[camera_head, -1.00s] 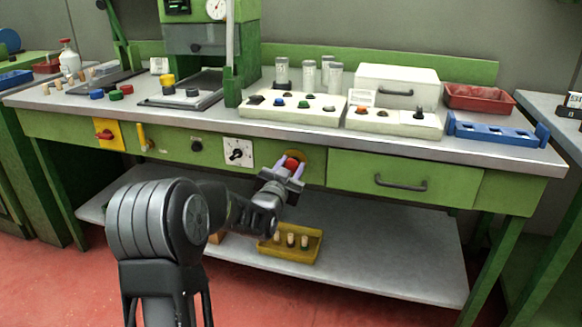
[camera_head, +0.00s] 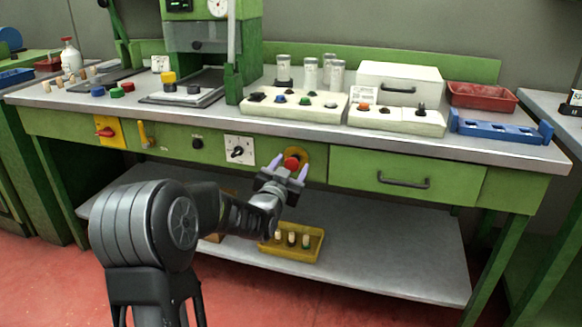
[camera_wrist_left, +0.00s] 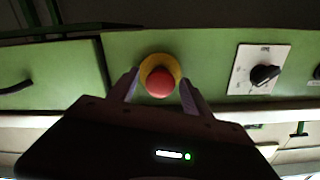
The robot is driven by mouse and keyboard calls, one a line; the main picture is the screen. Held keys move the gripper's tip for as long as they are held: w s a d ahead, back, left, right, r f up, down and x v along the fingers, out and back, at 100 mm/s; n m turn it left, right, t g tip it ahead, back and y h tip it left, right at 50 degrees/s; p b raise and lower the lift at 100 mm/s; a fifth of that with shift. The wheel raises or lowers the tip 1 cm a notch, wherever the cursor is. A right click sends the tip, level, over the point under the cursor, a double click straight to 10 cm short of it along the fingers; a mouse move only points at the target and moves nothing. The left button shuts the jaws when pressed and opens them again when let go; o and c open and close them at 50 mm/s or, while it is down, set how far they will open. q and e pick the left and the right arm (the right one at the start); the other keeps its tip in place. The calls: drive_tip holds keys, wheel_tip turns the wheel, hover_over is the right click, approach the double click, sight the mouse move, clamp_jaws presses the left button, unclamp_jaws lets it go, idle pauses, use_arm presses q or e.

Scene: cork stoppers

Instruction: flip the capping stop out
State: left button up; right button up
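A red mushroom button (camera_head: 291,163) on a yellow round plate, taken here as the capping stop, is on the green front panel under the worktop. It also shows in the left wrist view (camera_wrist_left: 160,82). My left gripper (camera_head: 290,168) is open in front of it. Its two pale fingers are spread to either side of the red cap, with gaps between them and the cap in the left wrist view (camera_wrist_left: 159,88). I cannot tell whether the button is pressed in or out. My right gripper is not in view.
A white plate with a black dial (camera_head: 238,150) is left of the button, and a drawer with a dark handle (camera_head: 403,182) is to the right. A yellow lever (camera_head: 143,135) and a red switch (camera_head: 106,131) are farther left. A yellow tray (camera_head: 310,243) with corks stands on the lower shelf.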

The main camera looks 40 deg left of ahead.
use_arm(q)
drive_tip(key=p+v, duration=0.1)
drive_tip(key=v, duration=0.6)
drive_tip(key=shift+s+d, duration=0.15)
drive_tip(key=shift+s, duration=0.25)
idle(0.4)
